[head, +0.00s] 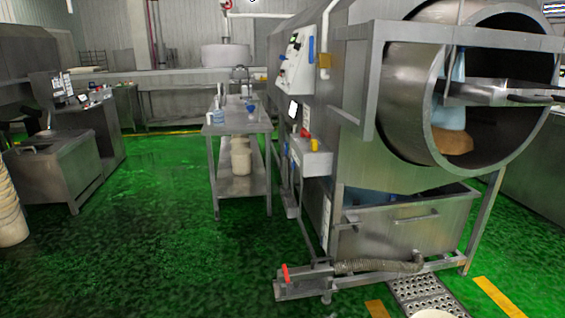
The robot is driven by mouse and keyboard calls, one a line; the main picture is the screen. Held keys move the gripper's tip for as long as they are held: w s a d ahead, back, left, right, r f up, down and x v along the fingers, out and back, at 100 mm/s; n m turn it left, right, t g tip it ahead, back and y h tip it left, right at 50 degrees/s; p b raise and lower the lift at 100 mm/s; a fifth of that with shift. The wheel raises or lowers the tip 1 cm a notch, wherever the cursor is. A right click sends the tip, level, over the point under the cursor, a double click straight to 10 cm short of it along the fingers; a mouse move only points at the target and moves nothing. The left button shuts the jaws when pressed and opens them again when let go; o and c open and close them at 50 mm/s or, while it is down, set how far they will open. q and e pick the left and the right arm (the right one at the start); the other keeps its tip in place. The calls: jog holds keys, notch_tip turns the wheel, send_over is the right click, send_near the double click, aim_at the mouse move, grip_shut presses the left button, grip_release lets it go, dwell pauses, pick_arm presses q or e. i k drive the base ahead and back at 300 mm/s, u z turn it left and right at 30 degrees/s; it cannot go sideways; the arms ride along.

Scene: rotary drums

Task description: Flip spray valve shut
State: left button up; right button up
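A large steel rotary drum (405,110) stands at the right with its round mouth facing me. Several levers show, and I cannot tell which one is the spray valve. A blue upright handle (311,50) is on the drum machine's side beside a white control panel (296,58). A yellow piece (325,62) is just right of it. A red lever (285,272) stands nearly upright on a steel box (304,283) low at the front, joined to a ribbed hose (385,265). Neither of my grippers is in view.
A steel table (237,122) with small items stands left of the drum machine. A steel cabinet (60,168) and stacked buckets (10,210) are at the left. A drain grate (425,290) lies at the front right. The green floor (150,235) between is clear.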

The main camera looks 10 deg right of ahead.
aim_at(312, 60)
jog(key=z, duration=0.15)
jog(key=i, duration=0.95)
jog(key=u, duration=0.95)
jog(key=i, duration=1.15)
jog(key=z, duration=0.45)
jog(key=i, duration=1.25)
jog(key=z, duration=0.8)
